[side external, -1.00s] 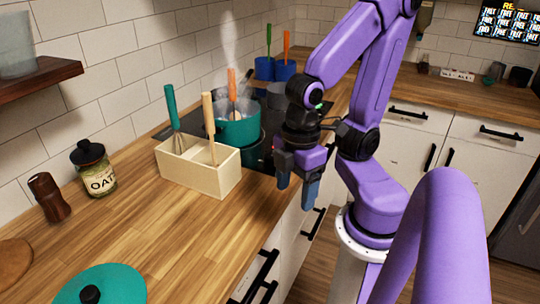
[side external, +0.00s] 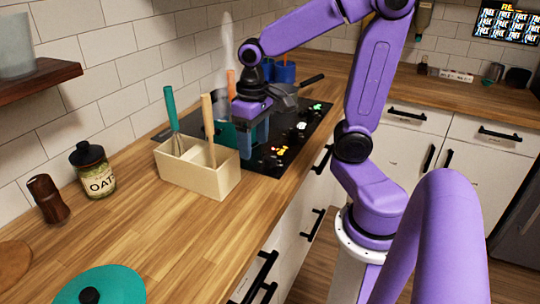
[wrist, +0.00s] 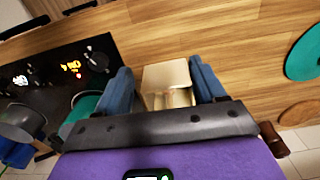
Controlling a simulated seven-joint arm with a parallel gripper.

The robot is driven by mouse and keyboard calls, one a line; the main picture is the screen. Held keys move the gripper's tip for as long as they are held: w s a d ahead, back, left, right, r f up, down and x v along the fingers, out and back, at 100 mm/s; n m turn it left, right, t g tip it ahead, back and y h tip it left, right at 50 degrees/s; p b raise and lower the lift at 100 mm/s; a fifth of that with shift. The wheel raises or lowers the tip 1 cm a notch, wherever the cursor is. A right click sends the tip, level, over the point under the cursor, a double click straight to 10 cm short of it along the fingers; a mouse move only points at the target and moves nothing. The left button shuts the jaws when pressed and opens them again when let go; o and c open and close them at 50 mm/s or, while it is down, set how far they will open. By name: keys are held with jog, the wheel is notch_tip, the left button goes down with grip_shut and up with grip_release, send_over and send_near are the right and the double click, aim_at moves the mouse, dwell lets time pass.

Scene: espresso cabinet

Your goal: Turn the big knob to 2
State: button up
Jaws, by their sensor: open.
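A dark round knob (wrist: 97,60) shows on the black cooktop (wrist: 48,98) in the wrist view, near the cooktop's edge, beside lit orange and red marks. In the side view the cooktop (side external: 322,118) carries several small lit marks, and I cannot clearly make out the knob or its setting there. My gripper (side external: 254,146) is open and empty, fingers pointing down, above the counter between the wooden box and the cooktop. In the wrist view my gripper (wrist: 163,82) has its fingers wide apart, with the box below between them. The knob lies left of the fingers there.
A pale wooden box (side external: 198,182) with utensils stands on the counter (side external: 165,235). A teal pot (wrist: 85,108) sits on the cooktop, mostly hidden behind my gripper in the side view. A dark pan (side external: 288,94) is farther back.

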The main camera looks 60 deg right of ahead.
jog(key=w+d+r+m, duration=0.2)
jog(key=w+d+m, duration=0.2)
jog(key=d+m, duration=0.4)
jog(key=m, duration=0.3)
send_over(270, 156)
notch_tip(270, 156, down, 17)
jog(key=shift+a, duration=0.1)
jog(key=c, duration=1.1)
